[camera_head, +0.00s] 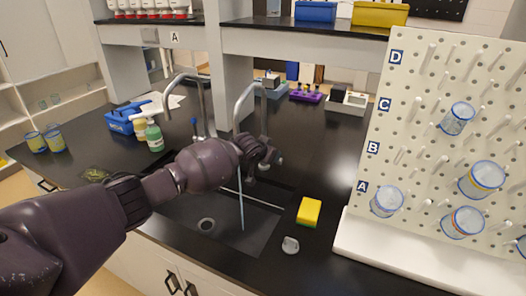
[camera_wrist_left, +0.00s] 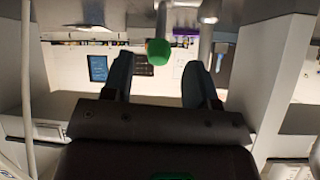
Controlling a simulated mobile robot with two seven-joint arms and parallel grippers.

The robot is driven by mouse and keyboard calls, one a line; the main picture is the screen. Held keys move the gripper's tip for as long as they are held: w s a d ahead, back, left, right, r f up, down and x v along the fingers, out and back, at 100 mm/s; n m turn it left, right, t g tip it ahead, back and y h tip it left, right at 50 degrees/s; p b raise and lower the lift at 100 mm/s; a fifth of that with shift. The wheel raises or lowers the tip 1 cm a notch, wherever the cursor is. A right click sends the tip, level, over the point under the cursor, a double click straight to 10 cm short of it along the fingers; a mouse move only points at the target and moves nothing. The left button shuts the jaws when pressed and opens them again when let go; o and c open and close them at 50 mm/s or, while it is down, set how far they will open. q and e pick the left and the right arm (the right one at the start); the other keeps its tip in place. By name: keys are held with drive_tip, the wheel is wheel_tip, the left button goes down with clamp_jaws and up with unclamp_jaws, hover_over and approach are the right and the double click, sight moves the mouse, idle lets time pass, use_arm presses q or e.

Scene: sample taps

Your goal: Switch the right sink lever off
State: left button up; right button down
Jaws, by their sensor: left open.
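The right tap (camera_head: 240,98) has a tall curved grey spout over the black sink basin (camera_head: 225,238). A thin bluish stream of water (camera_head: 241,205) falls from it. In the left wrist view a green-tipped lever (camera_wrist_left: 158,51) lies between my left gripper's two dark fingers, with a visible gap on each side. My left gripper (camera_wrist_left: 157,63) is open. In the head view it is at the right tap, and my left wrist hides the lever and the tap's lower part. The left tap (camera_head: 198,88) has a blue lever (camera_head: 194,122). My right gripper is not in view.
A yellow-green sponge (camera_head: 309,211) and a small clear glass piece (camera_head: 290,244) lie right of the sink. A white pegboard rack (camera_head: 430,130) with glassware stands at right. Bottles (camera_head: 154,136) and a blue caddy (camera_head: 124,117) stand left. A grey shelf post (camera_head: 228,65) rises behind the taps.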

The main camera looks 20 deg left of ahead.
use_arm(q)
drive_tip(key=shift+v, duration=2.45)
